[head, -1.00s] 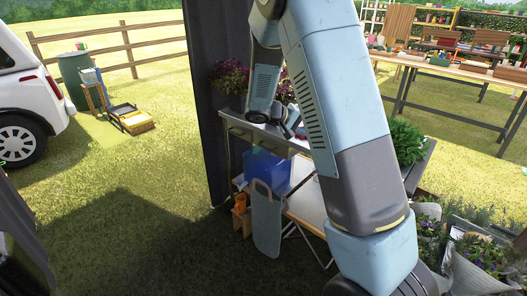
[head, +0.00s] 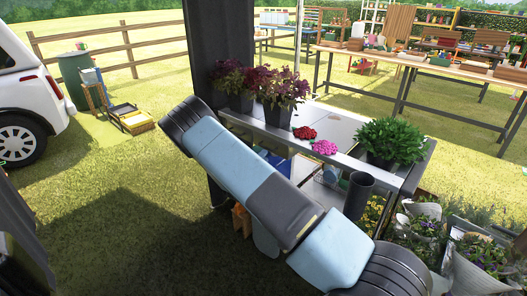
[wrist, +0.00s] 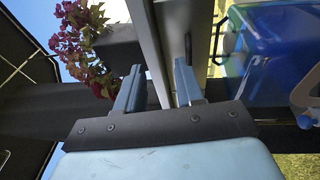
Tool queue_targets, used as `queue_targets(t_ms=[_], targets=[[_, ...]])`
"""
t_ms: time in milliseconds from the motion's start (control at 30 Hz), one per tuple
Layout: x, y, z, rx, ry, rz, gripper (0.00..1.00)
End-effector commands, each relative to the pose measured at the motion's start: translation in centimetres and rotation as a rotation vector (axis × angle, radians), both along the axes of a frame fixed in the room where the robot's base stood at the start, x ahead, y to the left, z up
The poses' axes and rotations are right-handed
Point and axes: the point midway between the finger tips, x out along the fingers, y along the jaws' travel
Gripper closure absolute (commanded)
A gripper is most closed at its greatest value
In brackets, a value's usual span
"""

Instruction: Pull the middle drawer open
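The work table (head: 345,122) stands at the middle of the head view. A grey front strip (head: 345,158) runs under its top, but my arm covers much of its front, so I cannot pick out the middle drawer there. In the wrist view the scene is turned sideways, and the grey table front (wrist: 148,40) runs up the picture. A dark handle-like bar (wrist: 188,50) shows beside it. My gripper (wrist: 160,70) is open, its two blue-grey fingers apart, close to this front. I cannot tell whether it touches anything. The head view does not show my gripper.
Purple potted plants (head: 270,85) and a green plant (head: 392,140) stand on the table, with red flowers (head: 304,133) and pink flowers (head: 324,147). A blue crate (wrist: 280,50) is below the front. A dark post (head: 218,60) stands at the left.

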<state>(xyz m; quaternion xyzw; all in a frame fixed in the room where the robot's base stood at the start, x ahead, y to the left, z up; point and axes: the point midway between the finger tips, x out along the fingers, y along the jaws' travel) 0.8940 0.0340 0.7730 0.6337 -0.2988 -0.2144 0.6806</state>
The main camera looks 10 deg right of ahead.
Motion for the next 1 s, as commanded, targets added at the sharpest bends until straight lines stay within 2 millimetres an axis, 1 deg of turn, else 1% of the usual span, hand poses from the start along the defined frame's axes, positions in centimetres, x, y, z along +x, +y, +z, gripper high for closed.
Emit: queue_targets(t_ms=[33,100,200,300,433,567,1000], targets=[[0.2,0.8,-1.6,-0.019,0.004,0.043,0.63],[0.5,1.8,-3.1,-0.036,0.004,0.094,0.63],[0.8,2.7,-4.7,-0.052,0.006,0.148,0.63],[0.9,3.3,-5.6,-0.060,0.007,0.181,0.63],[1.4,3.3,-5.9,-0.063,0.007,0.195,0.63],[2.5,2.5,-5.6,-0.062,0.005,0.193,0.63],[8.9,-1.4,-4.3,-0.063,0.006,0.191,0.63]])
